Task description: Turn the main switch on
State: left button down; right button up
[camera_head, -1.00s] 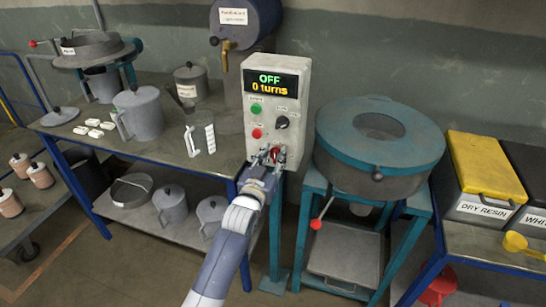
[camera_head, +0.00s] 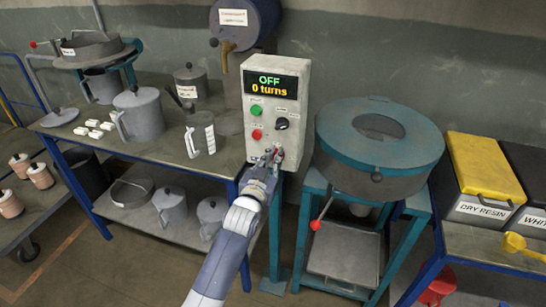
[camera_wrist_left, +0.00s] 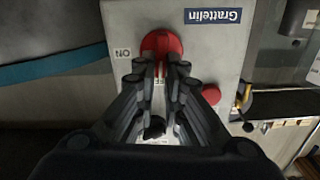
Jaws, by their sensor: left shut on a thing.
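The control box (camera_head: 285,100) is a pale upright cabinet with a display (camera_head: 276,83) reading "OFF" and "0 turns". The main switch (camera_wrist_left: 161,44) is a red rotary knob on the box's lower face, seen in the left wrist view. An "ON" label (camera_wrist_left: 122,54) is beside it on the left; another label below is partly hidden by the fingers. My left gripper (camera_wrist_left: 160,68) is shut on the knob's handle. In the head view my left gripper (camera_head: 268,158) is at the box's bottom, mostly hiding the switch. My right gripper is not in view.
The box also has a green button (camera_head: 256,110), a red button (camera_head: 257,134) and a black dial (camera_head: 282,123). A teal-lidded round machine (camera_head: 375,147) stands close on the right. A bench (camera_head: 225,162) with jugs is on the left.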

pick_arm(q)
jog(key=shift+s+d+f+m, duration=0.1)
jog(key=shift+d+f+m, duration=0.25)
jog(key=shift+m, duration=2.4)
jog(key=shift+s+d+f+m, duration=0.1)
jog(key=shift+d+f+m, duration=0.2)
jog(key=shift+m, duration=2.4)
jog(key=shift+s+d+f+m, duration=0.15)
jog(key=shift+f+m, duration=0.25)
jog(key=shift+m, duration=2.35)
jog(key=c, duration=1.7)
grip_release()
jog(key=v, duration=1.2)
